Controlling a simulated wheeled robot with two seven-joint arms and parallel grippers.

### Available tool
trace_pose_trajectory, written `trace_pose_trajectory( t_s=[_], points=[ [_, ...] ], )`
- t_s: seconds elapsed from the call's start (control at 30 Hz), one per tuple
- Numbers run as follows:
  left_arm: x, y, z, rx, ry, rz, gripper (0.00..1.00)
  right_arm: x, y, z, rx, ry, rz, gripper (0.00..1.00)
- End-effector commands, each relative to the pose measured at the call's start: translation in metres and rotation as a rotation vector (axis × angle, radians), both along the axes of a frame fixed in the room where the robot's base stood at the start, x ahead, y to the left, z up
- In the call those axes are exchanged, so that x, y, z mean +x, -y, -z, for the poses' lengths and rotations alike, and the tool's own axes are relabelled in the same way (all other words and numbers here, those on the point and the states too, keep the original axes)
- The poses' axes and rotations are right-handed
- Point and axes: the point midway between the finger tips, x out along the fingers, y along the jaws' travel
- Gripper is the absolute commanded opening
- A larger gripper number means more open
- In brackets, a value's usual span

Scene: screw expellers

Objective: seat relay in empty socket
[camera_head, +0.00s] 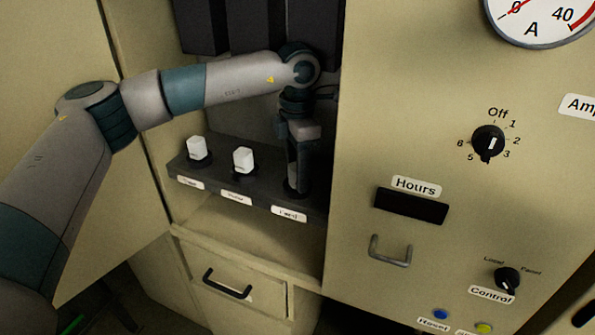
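A dark socket strip (262,193) runs along the cabinet recess, with three white labels on its front. A white relay (196,148) stands at the left position and another white relay (243,160) at the middle position. My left gripper (298,184) points down at the right-hand position, above the third label (289,214), with its fingertips close to the strip. I see the fingers nearly edge-on, so the gap between them is hidden and no relay shows there. The socket under the fingers is mostly covered. My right gripper is out of view.
The cabinet front panel (450,120) stands close on the right of my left gripper, with a gauge, knobs and an hours display. Dark boxes (240,25) hang above the strip. A bare ledge (245,230) and a drawer (235,290) lie below.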

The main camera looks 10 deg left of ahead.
Motion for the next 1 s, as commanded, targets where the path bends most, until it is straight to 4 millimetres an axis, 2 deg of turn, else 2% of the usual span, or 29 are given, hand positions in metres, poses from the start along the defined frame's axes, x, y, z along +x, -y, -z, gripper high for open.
trace_pose_trajectory(
  t_s=[1.0],
  points=[
    [0.001, 0.000, -0.066, -0.001, 0.002, 0.000, 0.40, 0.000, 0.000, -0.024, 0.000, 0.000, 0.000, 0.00]
  ],
)
